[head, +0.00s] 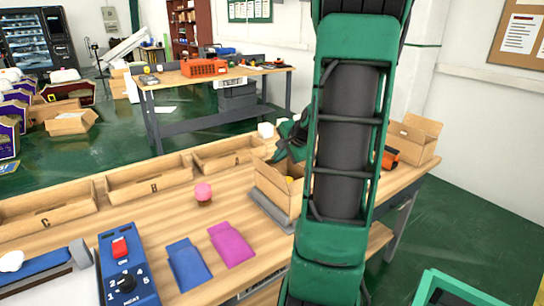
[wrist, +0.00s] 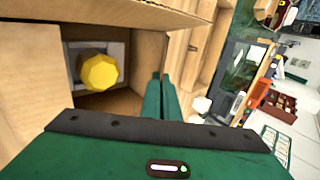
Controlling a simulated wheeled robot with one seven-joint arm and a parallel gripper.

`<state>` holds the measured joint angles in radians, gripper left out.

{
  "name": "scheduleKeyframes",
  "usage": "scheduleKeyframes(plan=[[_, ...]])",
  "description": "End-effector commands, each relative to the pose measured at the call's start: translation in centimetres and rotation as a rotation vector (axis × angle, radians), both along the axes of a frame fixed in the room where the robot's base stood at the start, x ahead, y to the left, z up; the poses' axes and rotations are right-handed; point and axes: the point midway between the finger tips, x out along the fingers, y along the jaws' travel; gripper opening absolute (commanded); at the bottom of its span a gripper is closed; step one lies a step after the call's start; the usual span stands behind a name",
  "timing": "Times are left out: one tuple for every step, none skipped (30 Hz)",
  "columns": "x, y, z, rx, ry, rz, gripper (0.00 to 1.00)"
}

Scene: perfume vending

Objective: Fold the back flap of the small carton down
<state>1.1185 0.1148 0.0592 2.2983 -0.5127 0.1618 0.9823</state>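A flap stands up on the carton's left side in the head view. My gripper (head: 278,155) is at the carton's far side; its two green fingers (wrist: 158,98) look pressed together, with nothing seen between them. They are just outside a cardboard wall (wrist: 148,62) of the carton; I cannot tell whether they touch it.
Wooden bins (head: 150,185) line the table's back edge. A pink ball-topped item (head: 203,194), a magenta pouch (head: 231,244), a blue pouch (head: 188,264) and a blue control box (head: 126,275) are left of the carton. Another open carton (head: 415,135) stands at the right.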

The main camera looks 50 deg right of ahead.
Motion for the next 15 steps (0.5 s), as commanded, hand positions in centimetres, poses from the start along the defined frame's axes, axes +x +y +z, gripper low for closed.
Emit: scheduleKeyframes(plan=[[-0.29, 0.21, -0.44, -0.002, -0.035, -0.001, 0.0], [-0.35, 0.21, -0.53, -0.007, -0.06, -0.002, 0.0], [-0.49, 0.21, -0.66, -0.015, -0.091, -0.003, 0.0], [-0.55, 0.2, -0.73, -0.021, -0.113, -0.002, 0.0], [-0.65, 0.22, -0.83, -0.025, -0.134, -0.003, 0.0], [-0.72, 0.19, -0.93, -0.032, -0.16, -0.003, 0.0], [-0.75, 0.26, -1.02, -0.036, -0.178, -0.002, 0.0], [-0.81, 0.22, -1.06, -0.041, -0.195, -0.002, 0.0], [-0.86, 0.22, -1.13, -0.047, -0.215, -0.003, 0.0], [-0.89, 0.29, -1.23, -0.049, -0.229, -0.001, 0.0], [-0.92, 0.26, -1.27, -0.053, -0.243, -0.002, 0.0], [-0.97, 0.24, -1.31, -0.057, -0.259, -0.002, 0.0], [-0.98, 0.25, -1.34, -0.061, -0.27, -0.001, 0.0], [-1.02, 0.28, -1.42, -0.062, -0.279, -0.002, 0.0], [-1.03, 0.28, -1.44, -0.066, -0.292, -0.001, 0.0]])
